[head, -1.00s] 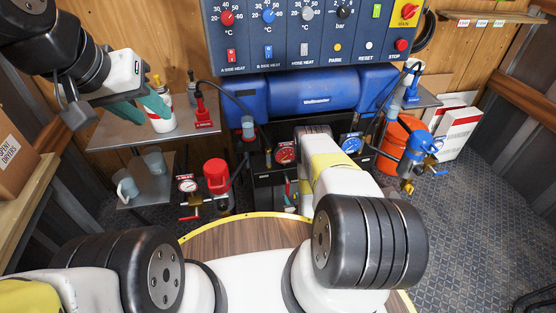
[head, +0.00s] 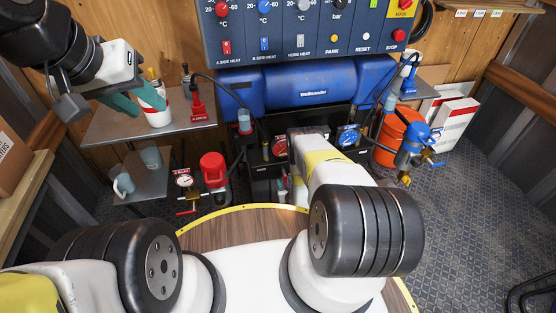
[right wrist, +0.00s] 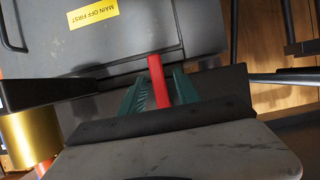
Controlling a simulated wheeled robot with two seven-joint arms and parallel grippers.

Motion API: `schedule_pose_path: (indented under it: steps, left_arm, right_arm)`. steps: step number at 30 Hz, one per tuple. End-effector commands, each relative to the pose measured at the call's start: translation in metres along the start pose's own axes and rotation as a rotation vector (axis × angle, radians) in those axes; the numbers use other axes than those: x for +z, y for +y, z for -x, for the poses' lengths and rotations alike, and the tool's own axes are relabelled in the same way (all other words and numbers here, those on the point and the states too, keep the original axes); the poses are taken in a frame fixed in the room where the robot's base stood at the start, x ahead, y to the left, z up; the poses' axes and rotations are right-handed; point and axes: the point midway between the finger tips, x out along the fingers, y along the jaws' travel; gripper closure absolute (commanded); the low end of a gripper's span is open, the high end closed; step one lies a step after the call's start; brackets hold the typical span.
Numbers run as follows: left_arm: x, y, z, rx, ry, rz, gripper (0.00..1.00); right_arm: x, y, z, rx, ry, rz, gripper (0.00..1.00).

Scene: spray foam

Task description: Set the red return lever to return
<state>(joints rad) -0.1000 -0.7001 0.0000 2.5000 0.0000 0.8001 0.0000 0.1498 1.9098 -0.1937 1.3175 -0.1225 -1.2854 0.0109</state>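The red lever (right wrist: 158,80) shows in the right wrist view as a flat red bar in front of a grey panel. My right gripper (right wrist: 160,85) has its green fingers on either side of the bar. A small gap seems to remain beside it, so the fingers look open around it. In the head view my right forearm hides most of this gripper and the lever. My left gripper (head: 136,101) is up at the left with its green fingers apart, in front of a white and red container (head: 155,113); I cannot tell if they touch.
A yellow "MAIN OFF FIRST" label (right wrist: 93,13) is on the grey panel. The blue control panel (head: 310,30) is at the back. A red pump (head: 213,168) stands left, an orange bucket (head: 397,135) right.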

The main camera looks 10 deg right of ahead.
Motion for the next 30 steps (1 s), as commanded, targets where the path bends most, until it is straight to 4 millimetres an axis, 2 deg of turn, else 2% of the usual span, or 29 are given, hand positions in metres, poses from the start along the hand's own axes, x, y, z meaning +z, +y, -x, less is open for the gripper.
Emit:
schedule_pose_path:
  steps: [1,6,30]
  left_arm:
    - [0.0000,0.0000,0.0000,0.000,0.000,0.000,0.64]
    - [0.0000,0.0000,0.0000,0.000,0.000,0.000,0.64]
    - [0.0000,0.0000,0.0000,0.000,0.000,0.000,0.64]
  right_arm:
    - [-0.0001,0.0001,0.0000,0.000,0.000,0.000,0.68]
    - [-0.0003,0.0001,0.0001,0.000,0.000,0.000,1.00]
    - [-0.0004,0.0003,0.0003,0.000,0.001,0.000,1.00]
